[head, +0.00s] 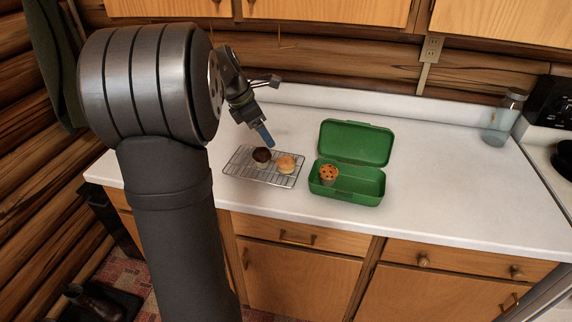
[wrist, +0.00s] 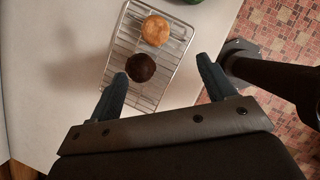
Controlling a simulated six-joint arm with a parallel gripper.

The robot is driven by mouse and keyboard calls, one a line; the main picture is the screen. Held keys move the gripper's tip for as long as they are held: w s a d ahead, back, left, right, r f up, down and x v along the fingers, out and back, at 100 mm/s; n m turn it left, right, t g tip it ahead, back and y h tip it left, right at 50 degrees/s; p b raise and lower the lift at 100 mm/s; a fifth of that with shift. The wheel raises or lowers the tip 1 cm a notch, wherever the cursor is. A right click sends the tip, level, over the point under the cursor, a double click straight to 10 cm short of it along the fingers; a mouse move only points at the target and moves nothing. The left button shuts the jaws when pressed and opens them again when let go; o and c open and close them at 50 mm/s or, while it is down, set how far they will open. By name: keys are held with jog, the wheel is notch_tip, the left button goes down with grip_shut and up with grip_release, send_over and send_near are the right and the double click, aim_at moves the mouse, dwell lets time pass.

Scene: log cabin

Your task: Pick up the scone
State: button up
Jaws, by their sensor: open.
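The scone (head: 286,164) is a golden, round baked piece on a wire cooling rack (head: 233,169), and it also shows in the wrist view (wrist: 156,30). A dark chocolate-topped muffin (head: 262,156) stands beside it on the rack, nearer to my gripper in the wrist view (wrist: 141,68). My gripper (head: 266,136) is above the rack in the head view.
An open green lunchbox (head: 357,143) stands right of the rack with an orange-brown muffin (head: 328,174) inside. A glass jar (head: 503,117) and a black stove (head: 552,101) are at the far right. The white counter (head: 440,170) between is clear.

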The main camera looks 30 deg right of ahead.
send_near(284, 159)
jog(key=x, duration=0.5)
jog(key=shift+s+a+f, duration=0.1)
jog(key=shift+s+a, duration=0.25)
jog(key=shift+a, duration=0.05)
jog(key=x, duration=0.5)
jog(key=shift+w+d, duration=0.3)
jog(key=shift+d, duration=0.05)
jog(key=c, duration=1.1)
